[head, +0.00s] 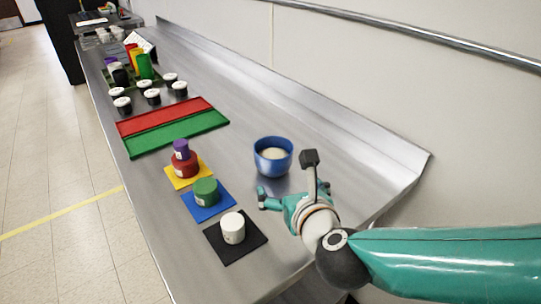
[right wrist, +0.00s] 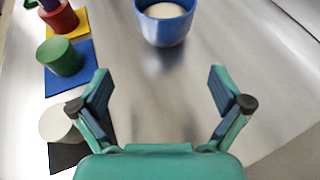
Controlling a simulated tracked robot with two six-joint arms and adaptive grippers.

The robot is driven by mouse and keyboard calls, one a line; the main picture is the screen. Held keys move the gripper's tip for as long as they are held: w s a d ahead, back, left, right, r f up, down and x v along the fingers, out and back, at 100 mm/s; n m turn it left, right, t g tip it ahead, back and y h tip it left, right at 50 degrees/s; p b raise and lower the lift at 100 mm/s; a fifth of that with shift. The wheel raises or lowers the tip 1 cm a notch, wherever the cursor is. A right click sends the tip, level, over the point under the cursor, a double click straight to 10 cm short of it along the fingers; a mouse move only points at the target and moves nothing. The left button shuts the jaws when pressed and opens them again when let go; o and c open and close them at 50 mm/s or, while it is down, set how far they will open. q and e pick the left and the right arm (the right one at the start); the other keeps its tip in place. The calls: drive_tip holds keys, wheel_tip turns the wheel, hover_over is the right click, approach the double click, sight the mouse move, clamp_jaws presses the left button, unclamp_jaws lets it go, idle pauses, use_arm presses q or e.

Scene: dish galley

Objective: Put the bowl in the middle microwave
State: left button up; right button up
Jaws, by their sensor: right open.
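The blue bowl (head: 273,158) stands upright on the steel counter, with something pale inside it. It also shows at the top of the right wrist view (right wrist: 165,22), ahead of the fingers and apart from them. My right gripper (head: 275,196) is open and empty, low over the counter on the near side of the bowl. Its two spread fingers show in the right wrist view (right wrist: 162,92) with bare counter between them. No microwave is in view. My left gripper is not in view.
Left of the gripper are a white cylinder (head: 232,228) on a black mat, a green cylinder (head: 206,190) on a blue mat, and stacked red and purple cylinders on a yellow mat. Red (head: 166,116) and green (head: 178,132) trays and several jars lie beyond. A wall bounds the right.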

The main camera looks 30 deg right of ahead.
sight(278, 172)
drive_tip(key=x, duration=0.8)
drive_tip(key=shift+w+d+f, duration=0.15)
drive_tip(key=shift+d+f, duration=0.15)
drive_tip(key=shift+d, duration=0.1)
drive_tip(key=shift+r+x, duration=0.2)
drive_tip(key=shift+x, duration=2.55)
drive_tip(key=shift+d, duration=0.1)
drive_tip(key=c, duration=1.1)
drive_tip(key=shift+c, duration=1.1)
drive_tip(key=shift+r, duration=0.15)
